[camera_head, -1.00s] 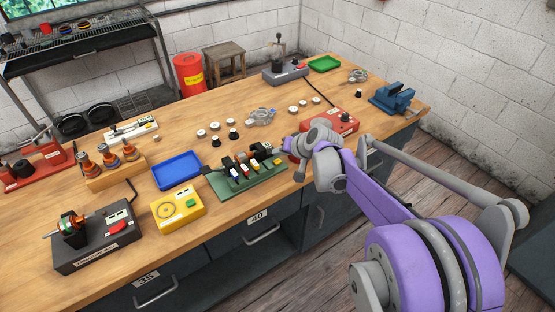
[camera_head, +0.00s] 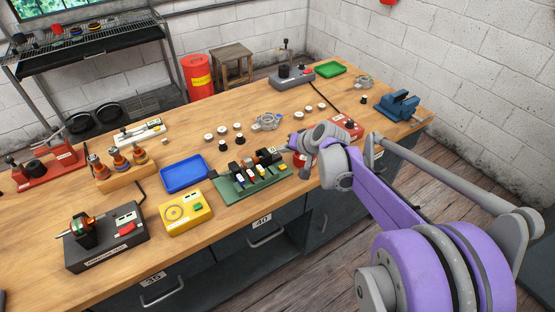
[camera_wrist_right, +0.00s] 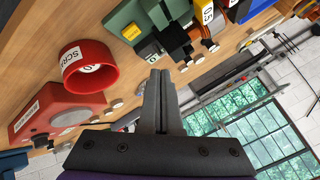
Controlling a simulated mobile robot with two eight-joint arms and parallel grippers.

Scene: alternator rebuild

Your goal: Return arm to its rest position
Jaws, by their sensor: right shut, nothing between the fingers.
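My right arm (camera_head: 395,205) is purple and grey and reaches in from the lower right over the bench's front edge. Its gripper (camera_head: 296,140) is near the right end of the green fixture (camera_head: 225,191), above a red cup (camera_head: 299,161). In the right wrist view the gripper's dark fingers (camera_wrist_right: 160,95) are closed together with nothing between them. The red cup (camera_wrist_right: 88,68), with a printed label, is to the left of the fingers there and apart from them. The left gripper is not in view.
The wooden bench (camera_head: 130,220) holds a yellow box (camera_head: 186,213), a blue tray (camera_head: 184,175), a dark grey unit (camera_head: 105,240), a red box (camera_head: 347,127) beyond the gripper and a blue vise (camera_head: 400,104). Open floor lies right of the bench.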

